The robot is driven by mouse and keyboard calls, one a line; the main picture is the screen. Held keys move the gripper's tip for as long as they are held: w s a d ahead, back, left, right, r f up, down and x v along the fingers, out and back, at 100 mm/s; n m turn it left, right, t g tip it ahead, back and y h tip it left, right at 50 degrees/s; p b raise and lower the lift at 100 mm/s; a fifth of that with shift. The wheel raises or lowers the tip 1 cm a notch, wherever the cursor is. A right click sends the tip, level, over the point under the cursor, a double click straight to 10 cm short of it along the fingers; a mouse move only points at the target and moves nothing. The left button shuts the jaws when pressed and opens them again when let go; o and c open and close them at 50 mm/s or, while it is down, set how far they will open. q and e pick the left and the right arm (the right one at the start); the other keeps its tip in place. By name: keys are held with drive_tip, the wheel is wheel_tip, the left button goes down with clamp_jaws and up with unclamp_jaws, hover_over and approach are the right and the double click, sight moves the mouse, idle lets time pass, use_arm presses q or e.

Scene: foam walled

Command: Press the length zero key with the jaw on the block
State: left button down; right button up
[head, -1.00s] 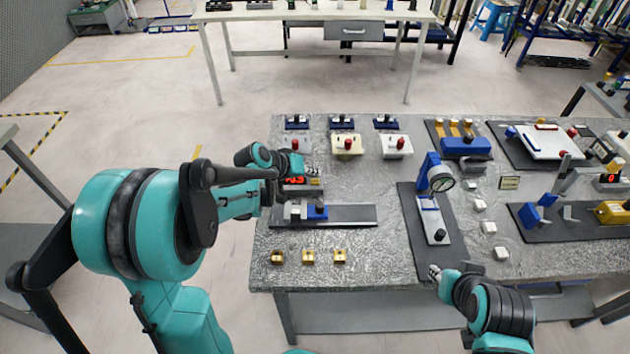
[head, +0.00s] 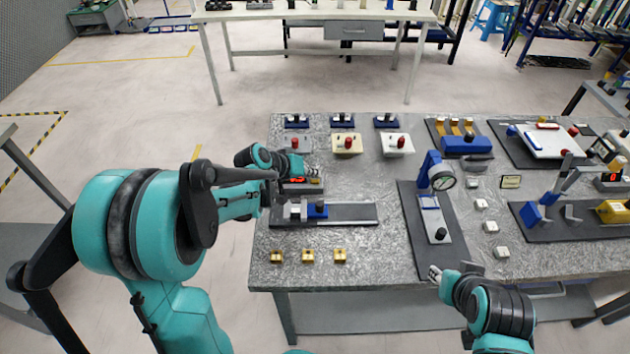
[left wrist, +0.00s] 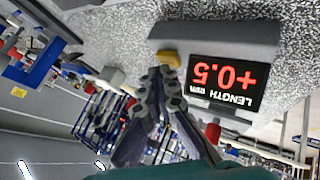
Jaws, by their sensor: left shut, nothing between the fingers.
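The length display (left wrist: 226,84) shows upside down in the left wrist view and reads +0.5 mm in red. A yellow key (left wrist: 169,59) sits beside it on the same grey housing; it also shows in the head view (head: 315,182). My left gripper (left wrist: 162,72) is shut and empty, its tips right at the key; I cannot tell whether they touch. In the head view, the left gripper (head: 307,172) partly covers the display. The blue sliding jaw (head: 317,210) stands against the pale block (head: 294,211) on the dark rail. My right gripper (head: 435,273) is near the front edge.
Three brass blocks (head: 308,256) lie in front of the rail. A dial gauge stand (head: 437,172) is to the right. The bench is clear between the rail and the gauge's mat.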

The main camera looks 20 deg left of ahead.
sight(313, 181)
use_arm(q)
drive_tip(key=shift+f+b, duration=0.4)
drive_tip(key=shift+f, duration=0.05)
idle(0.6)
drive_tip(key=shift+r, duration=0.1)
drive_tip(key=shift+r+p, duration=0.7)
drive_tip(key=shift+r, duration=0.15)
wheel_tip(313, 181, up, 5)
drive_tip(key=p, duration=0.4)
idle(0.4)
idle(0.5)
